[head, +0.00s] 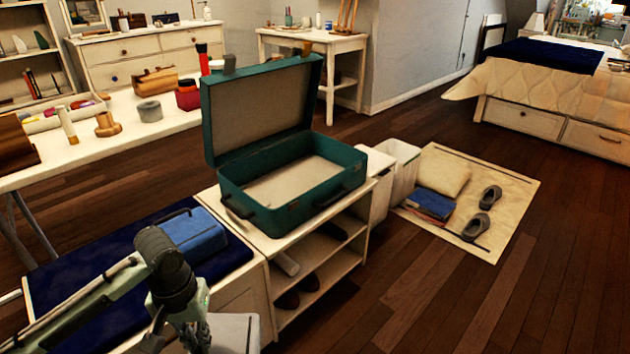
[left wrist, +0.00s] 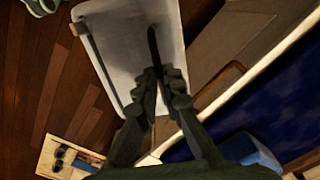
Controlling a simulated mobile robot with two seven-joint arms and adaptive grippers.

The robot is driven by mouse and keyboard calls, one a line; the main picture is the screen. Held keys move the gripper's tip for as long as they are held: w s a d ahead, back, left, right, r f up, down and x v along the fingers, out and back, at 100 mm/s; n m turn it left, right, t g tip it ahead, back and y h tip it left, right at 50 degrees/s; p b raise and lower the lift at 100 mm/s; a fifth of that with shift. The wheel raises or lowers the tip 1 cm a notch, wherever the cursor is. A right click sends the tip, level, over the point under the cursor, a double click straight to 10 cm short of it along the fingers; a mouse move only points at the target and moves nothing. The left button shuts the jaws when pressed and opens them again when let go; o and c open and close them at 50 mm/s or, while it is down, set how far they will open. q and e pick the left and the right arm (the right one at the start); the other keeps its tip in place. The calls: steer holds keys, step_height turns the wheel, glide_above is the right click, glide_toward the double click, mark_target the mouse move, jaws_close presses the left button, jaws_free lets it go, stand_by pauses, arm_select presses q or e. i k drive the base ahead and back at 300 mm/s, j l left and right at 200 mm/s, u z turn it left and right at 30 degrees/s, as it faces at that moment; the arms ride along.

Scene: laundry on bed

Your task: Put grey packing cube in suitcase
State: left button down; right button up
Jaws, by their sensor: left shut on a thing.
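The grey packing cube (head: 236,334) is partly in view at the bottom edge of the head view. In the left wrist view, the pale grey cube (left wrist: 118,42) hangs beyond the fingers, with a dark strap on its near side. My left gripper (left wrist: 152,78) is shut on the cube at this strap; in the head view the gripper (head: 196,335) is partly hidden by its own arm. The teal suitcase (head: 295,212) stands open on a low white shelf unit, its lid upright and its inside empty. My right gripper is out of view.
A blue packing cube (head: 196,235) lies on the dark blue bench cover (head: 72,262), left of the suitcase. The shelf unit (head: 345,258) holds shoes. A white bin (head: 402,170) and a mat (head: 508,225) with slippers are to the right. Wooden floor is clear at lower right.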

mark_target(301, 190)
steer(key=i+l+z, duration=0.25)
steer(key=i+l, duration=0.5)
